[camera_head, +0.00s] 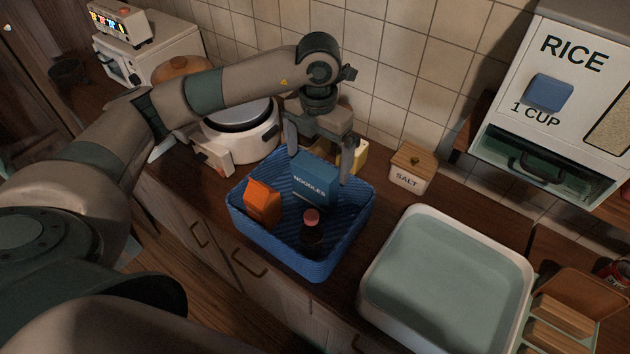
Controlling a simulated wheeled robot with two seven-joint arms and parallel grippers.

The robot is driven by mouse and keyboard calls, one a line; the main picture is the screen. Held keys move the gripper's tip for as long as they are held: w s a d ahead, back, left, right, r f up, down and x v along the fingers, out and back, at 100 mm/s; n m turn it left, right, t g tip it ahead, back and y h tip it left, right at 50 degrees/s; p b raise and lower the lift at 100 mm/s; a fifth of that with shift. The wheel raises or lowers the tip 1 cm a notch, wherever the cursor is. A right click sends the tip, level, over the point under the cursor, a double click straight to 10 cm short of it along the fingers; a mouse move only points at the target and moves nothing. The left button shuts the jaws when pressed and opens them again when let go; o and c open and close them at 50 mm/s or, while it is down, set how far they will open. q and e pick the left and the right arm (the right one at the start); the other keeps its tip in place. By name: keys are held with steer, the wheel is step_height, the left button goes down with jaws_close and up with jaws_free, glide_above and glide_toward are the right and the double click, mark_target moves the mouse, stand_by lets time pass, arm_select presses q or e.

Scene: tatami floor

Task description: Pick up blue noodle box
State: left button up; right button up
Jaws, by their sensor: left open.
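The blue noodle box (314,184), labelled NOODLES, stands in the blue woven basket (262,240), toward its back. My left gripper (318,166) is open and points down over the box. One finger is at the left of the box and the other at its right. I cannot tell whether the fingers touch it. An orange carton (262,203) and a dark bottle with a pinkish-red cap (312,232) share the basket. My right gripper is not in view.
A SALT box (410,170) with a wooden lid stands right of the basket. A white basin (445,280) is at the front right. A rice cooker (240,130) stands behind left. The RICE dispenser (560,90) and tiled wall bound the back.

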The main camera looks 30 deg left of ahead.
mark_target(317, 166)
arm_select(q)
step_height(317, 166, down, 4)
steer(key=shift+f+p, duration=0.1)
steer(key=shift+p, duration=0.6)
steer(key=shift+f, duration=0.6)
steer(key=shift+s+a+f+p, duration=0.15)
steer(key=shift+a+f+p, duration=0.05)
steer(key=shift+f+p, duration=1.45)
steer(key=shift+f, duration=0.95)
steer(key=c, duration=1.2)
